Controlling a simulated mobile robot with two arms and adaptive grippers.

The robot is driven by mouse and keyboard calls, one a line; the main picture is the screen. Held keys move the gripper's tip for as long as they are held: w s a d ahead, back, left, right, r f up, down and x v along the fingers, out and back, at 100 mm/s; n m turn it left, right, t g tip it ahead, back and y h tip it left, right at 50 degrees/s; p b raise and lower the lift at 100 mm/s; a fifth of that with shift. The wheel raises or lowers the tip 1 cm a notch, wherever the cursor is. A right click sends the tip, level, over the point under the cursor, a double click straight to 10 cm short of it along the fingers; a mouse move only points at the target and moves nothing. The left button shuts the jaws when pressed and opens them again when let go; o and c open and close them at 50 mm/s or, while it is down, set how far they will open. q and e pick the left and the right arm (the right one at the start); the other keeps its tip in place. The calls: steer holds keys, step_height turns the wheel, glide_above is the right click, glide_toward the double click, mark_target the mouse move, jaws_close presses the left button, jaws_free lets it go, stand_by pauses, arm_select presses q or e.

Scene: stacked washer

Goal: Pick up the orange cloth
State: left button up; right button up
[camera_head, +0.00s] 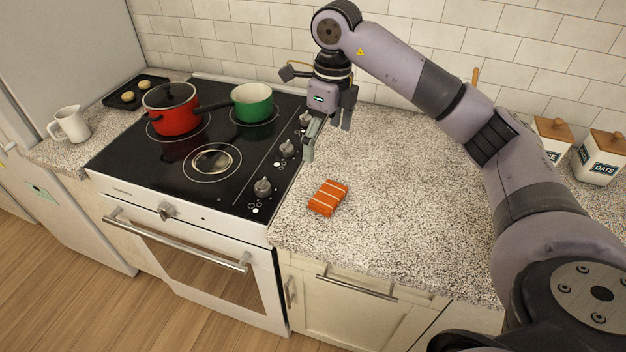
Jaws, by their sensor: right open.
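The orange cloth (328,197) is a small folded bundle with thin white stripes. It lies on the speckled countertop (400,200), just right of the stove. My right gripper (326,143) is open and empty, pointing down. It is above the counter, behind the cloth and a little to its left in the picture, close to the stove's knobs. It does not touch the cloth. My left gripper is not in view.
The black stove (210,165) has knobs (263,187) along its right side. A red pot (172,112) and a green pan (252,102) stand on it. A white mug (70,125) is at left. Labelled canisters (598,160) stand at right. The counter around the cloth is clear.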

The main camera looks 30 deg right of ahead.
steer(key=d, duration=0.2)
steer(key=p, duration=0.3)
glide_above(330, 194)
steer(key=shift+h, duration=0.3)
step_height(330, 194, down, 10)
steer(key=shift+s+r, duration=0.1)
steer(key=shift+r, duration=0.05)
steer(key=shift+f+p, duration=0.3)
steer(key=shift+f, duration=0.3)
steer(key=shift+s+f, duration=0.1)
steer(key=shift+f, duration=0.1)
step_height(330, 194, down, 4)
steer(key=p, duration=0.2)
steer(key=shift+f+p, duration=0.25)
steer(key=shift+p, duration=0.05)
steer(key=shift+f, duration=0.2)
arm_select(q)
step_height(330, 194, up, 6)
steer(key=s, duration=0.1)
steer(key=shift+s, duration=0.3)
arm_select(e)
steer(key=shift+c, duration=0.6)
